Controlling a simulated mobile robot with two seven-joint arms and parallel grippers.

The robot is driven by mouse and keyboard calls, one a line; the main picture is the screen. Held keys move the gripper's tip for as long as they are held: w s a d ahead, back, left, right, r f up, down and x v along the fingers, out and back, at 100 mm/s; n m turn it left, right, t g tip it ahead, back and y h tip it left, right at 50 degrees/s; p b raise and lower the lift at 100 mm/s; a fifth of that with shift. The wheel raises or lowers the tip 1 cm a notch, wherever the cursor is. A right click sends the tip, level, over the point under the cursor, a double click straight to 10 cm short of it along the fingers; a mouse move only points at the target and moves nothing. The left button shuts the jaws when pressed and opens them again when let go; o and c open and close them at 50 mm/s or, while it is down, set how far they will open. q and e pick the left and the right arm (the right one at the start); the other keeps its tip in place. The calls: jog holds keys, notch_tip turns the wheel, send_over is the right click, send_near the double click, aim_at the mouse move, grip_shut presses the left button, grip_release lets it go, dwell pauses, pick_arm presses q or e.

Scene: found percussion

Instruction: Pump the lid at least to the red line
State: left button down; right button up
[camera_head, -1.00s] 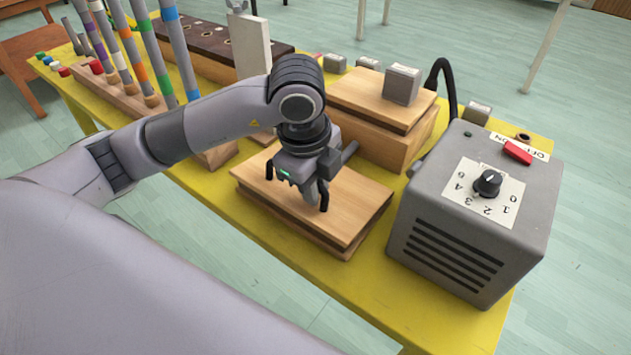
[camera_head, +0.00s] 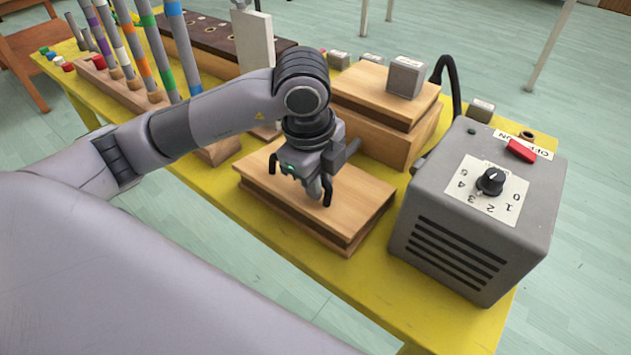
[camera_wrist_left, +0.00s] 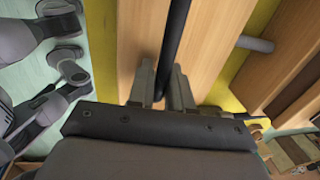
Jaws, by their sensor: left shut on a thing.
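A low wooden box with a flat wooden lid (camera_head: 352,205) stands on the yellow table, left of the grey unit. A black handle rises from the lid; its two ends show beside my left gripper (camera_head: 318,196). In the left wrist view the handle (camera_wrist_left: 175,40) runs as a dark bar between the fingers of my left gripper (camera_wrist_left: 163,82), which is shut on it. The lid also shows there (camera_wrist_left: 215,35). A dark layer shows under the lid's front edge in the head view. No red line shows in either view. My right gripper is out of view.
A grey unit with a dial (camera_head: 490,181) and red switch stands close on the right. A larger wooden box (camera_head: 385,130) with a grey block (camera_head: 405,77) stands behind. Striped tubes (camera_head: 180,50) stand at left. Bare yellow table (camera_head: 370,285) lies in front.

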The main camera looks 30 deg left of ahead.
pick_arm(q)
jog(key=shift+r, duration=0.1)
jog(key=shift+w+d+r+p, duration=0.15)
jog(key=shift+w+r+p, duration=0.5)
jog(key=shift+w+r, duration=0.3)
jog(key=shift+s, duration=0.1)
jog(key=shift+s+f+b, duration=0.45)
jog(key=shift+s+f, duration=0.05)
jog(key=shift+s, duration=0.05)
jog(key=shift+f, duration=0.1)
jog(key=shift+s+f+b, duration=0.5)
jog(key=shift+f+b, duration=0.05)
jog(key=shift+f, duration=0.1)
